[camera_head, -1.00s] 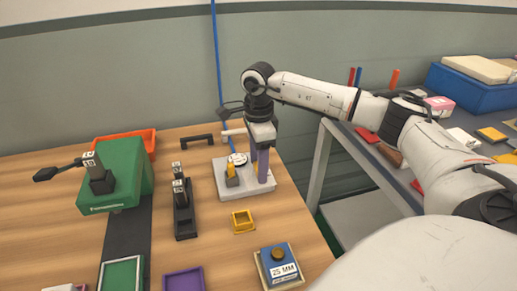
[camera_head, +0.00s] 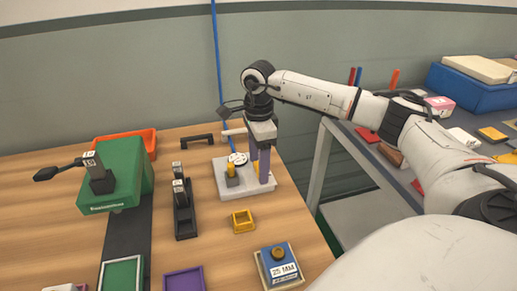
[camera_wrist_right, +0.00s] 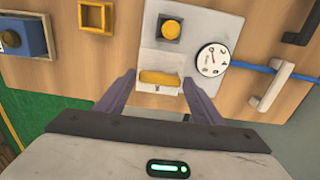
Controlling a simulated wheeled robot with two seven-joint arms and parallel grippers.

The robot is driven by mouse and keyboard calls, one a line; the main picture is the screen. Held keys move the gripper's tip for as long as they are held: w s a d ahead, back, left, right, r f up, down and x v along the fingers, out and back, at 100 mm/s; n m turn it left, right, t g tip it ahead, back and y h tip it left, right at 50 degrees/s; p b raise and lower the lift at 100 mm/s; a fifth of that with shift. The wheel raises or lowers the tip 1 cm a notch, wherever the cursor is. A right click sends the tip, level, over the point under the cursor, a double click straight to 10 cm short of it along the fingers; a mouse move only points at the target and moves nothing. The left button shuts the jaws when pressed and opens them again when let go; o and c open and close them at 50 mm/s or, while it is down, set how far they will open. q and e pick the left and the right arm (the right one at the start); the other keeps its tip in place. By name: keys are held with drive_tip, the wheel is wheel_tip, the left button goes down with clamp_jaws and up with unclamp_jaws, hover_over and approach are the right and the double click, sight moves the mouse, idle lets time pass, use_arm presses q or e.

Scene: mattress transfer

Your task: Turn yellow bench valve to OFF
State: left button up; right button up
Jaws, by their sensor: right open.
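The yellow valve handle (camera_head: 232,171) sits on a light grey plate (camera_head: 262,191) near the table's far right corner. In the right wrist view the yellow handle (camera_wrist_right: 160,78) lies across the picture on the pale plate (camera_wrist_right: 172,57), just beyond and between the finger ends. A round white dial gauge (camera_head: 238,159) stands beside it; it also shows in the right wrist view (camera_wrist_right: 212,60). My right gripper (camera_head: 260,178) points down over the plate's right side, its purple fingers apart and empty; in the right wrist view the fingers (camera_wrist_right: 158,98) flank the handle. My left gripper is out of view.
A blue hose (camera_head: 216,60) runs up the wall from the gauge. A small yellow tray (camera_head: 243,221) and a blue 25 MM block (camera_head: 280,266) stand in front. A black rack (camera_head: 185,219) and green machine (camera_head: 122,175) are left.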

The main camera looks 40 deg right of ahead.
wheel_tip(320, 180, up, 10)
idle(0.4)
idle(0.5)
